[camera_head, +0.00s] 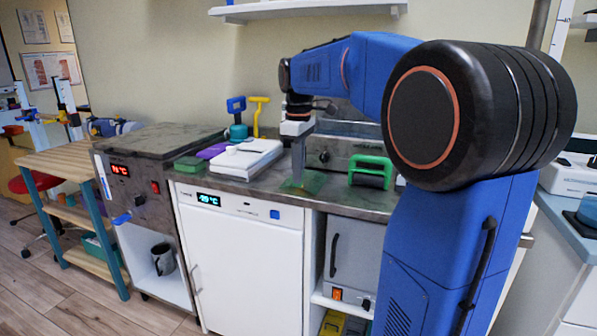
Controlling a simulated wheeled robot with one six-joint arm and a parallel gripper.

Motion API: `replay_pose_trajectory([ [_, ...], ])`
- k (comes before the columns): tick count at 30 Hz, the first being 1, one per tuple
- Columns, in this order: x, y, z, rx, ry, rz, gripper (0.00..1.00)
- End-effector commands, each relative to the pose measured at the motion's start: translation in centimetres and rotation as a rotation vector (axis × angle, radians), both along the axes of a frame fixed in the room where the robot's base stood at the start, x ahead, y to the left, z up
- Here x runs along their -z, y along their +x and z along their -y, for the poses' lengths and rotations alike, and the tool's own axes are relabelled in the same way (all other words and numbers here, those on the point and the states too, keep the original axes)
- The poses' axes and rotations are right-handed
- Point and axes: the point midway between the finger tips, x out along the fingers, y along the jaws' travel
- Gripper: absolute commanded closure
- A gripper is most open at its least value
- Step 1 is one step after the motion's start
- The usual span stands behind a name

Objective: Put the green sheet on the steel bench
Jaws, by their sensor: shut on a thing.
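The green sheet (314,183) is a thin, somewhat see-through piece over the steel bench (345,197), in the middle of the head view. My gripper (298,182) points straight down with its fingers shut on the sheet. The fingers hide part of the sheet. The sheet is at or very close to the bench top; I cannot tell whether it touches it.
Blue and yellow tools (238,118) and a steel unit (345,150) stand behind. The bench's front strip is clear.

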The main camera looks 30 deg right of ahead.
Motion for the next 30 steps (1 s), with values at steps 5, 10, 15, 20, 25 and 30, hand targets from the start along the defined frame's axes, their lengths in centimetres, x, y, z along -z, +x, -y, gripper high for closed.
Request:
replay_pose_trajectory([
  [5, 0.4, 0.0, 0.0, 0.000, 0.000, 0.000, 1.00],
  [10, 0.8, 0.0, 0.0, 0.000, 0.000, 0.000, 1.00],
  [15, 1.2, 0.0, 0.0, 0.000, 0.001, -0.001, 1.00],
  [20, 1.2, 0.0, 0.0, 0.000, 0.000, 0.000, 0.77],
  [25, 1.2, 0.0, 0.0, 0.000, 0.000, 0.000, 0.75],
  [30, 1.0, 0.0, 0.0, 0.000, 0.000, 0.000, 0.75],
])
